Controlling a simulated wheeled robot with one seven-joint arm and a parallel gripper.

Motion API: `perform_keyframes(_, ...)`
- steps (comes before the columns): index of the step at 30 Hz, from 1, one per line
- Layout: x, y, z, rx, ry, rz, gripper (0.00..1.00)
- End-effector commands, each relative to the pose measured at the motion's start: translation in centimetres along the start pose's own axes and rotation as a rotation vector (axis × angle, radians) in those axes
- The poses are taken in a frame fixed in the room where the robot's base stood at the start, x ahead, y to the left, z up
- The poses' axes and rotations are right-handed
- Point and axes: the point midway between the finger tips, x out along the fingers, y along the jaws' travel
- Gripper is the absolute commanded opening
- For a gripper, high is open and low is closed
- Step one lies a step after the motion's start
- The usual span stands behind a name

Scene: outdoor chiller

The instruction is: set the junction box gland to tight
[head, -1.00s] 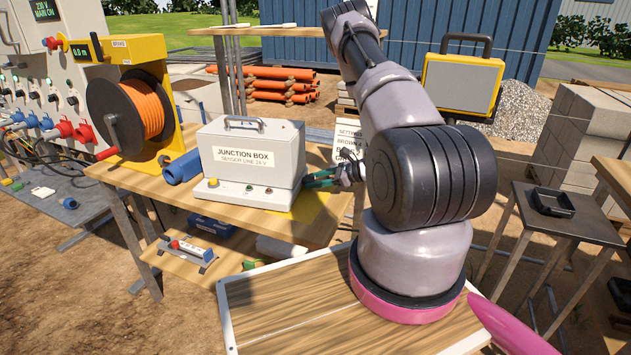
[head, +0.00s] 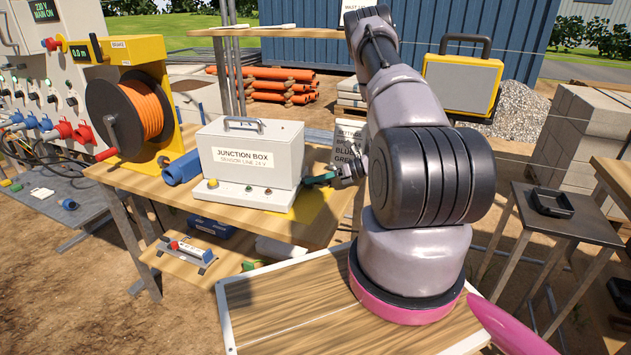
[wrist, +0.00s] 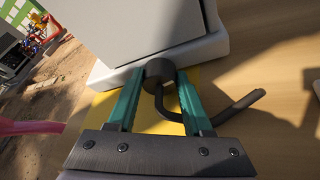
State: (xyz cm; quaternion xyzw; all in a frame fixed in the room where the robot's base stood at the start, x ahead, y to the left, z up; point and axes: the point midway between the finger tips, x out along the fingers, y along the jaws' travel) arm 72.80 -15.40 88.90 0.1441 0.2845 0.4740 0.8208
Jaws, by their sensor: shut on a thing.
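The junction box (head: 240,168) is a light grey case with a top handle and a labelled front, standing on the wooden table. Its gland (wrist: 159,71) is a dark round fitting low on the box's side, seen in the wrist view. A dark cable (wrist: 215,118) comes out of it and bends to the right. My gripper (wrist: 160,78) has teal fingers, one on each side of the gland, and is shut on it. In the head view my gripper (head: 322,180) is at the box's right side, small and partly hidden; the gland cannot be made out there.
A yellow reel (head: 140,105) with orange cable and a blue tube (head: 182,167) stand left of the box. A yellow patch (head: 310,204) lies under the gripper area. A sign (head: 348,140) stands behind, partly covered by my arm.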

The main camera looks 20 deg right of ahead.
Motion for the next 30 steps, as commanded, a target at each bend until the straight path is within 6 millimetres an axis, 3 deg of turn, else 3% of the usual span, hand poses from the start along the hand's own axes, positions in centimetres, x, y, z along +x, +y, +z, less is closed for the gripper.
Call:
perform_keyframes(19, -0.01, -0.09, 0.01, 0.053, -0.001, 0.021, 0.00)
perform_keyframes(20, -0.01, -0.09, 0.01, 0.053, -0.001, 0.021, 0.54)
perform_keyframes(22, -0.01, -0.09, 0.01, 0.053, -0.001, 0.021, 0.81)
perform_keyframes(30, 0.01, -0.06, -0.01, 0.046, 0.000, 0.018, 0.81)
